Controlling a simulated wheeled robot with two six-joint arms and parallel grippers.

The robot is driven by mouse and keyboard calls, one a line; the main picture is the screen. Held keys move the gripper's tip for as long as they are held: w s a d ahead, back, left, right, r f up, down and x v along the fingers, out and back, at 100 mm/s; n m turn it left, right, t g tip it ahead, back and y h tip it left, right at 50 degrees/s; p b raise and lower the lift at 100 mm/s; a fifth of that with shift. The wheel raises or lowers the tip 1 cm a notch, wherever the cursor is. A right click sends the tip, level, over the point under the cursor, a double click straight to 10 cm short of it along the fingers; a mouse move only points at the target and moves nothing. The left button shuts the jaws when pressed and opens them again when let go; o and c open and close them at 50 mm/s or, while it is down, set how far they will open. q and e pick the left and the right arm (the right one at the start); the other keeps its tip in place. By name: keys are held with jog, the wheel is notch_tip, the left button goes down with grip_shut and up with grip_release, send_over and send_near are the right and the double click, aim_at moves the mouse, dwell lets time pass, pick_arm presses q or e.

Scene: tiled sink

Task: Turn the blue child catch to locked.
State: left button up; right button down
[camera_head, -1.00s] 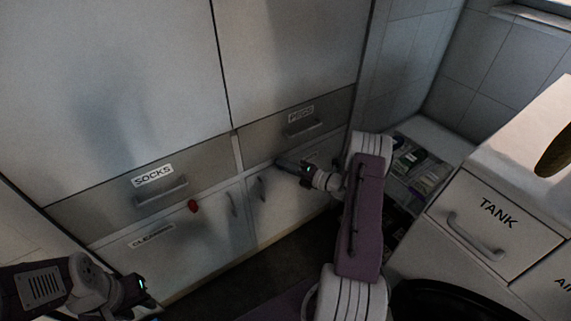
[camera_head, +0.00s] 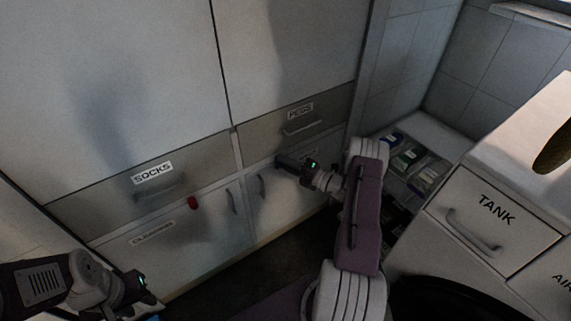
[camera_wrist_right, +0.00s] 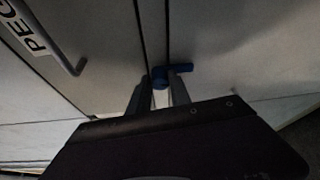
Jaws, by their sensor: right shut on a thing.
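The blue child catch (camera_wrist_right: 178,70) shows in the right wrist view at the seam between two cabinet panels. It has a round hub and a short lever pointing right in that view. My right gripper (camera_wrist_right: 160,84) is shut on it, with one finger on each side of the hub. In the head view my right gripper (camera_head: 281,162) is at the cabinet below the PEGS drawer (camera_head: 293,121) and hides the catch. My left gripper (camera_head: 146,306) is at the bottom left, away from the cabinet front; its fingers are too unclear to judge.
A red catch (camera_head: 192,203) sits above the left lower door. The SOCKS drawer (camera_head: 152,186) is shut. An open compartment with boxes (camera_head: 408,160) lies right of my right arm. The TANK drawer (camera_head: 495,222) stands at the right. The floor before the cabinet is clear.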

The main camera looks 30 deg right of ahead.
jog(key=c, duration=1.2)
grip_release()
jog(key=p+v, duration=0.2)
jog(key=v, duration=0.7)
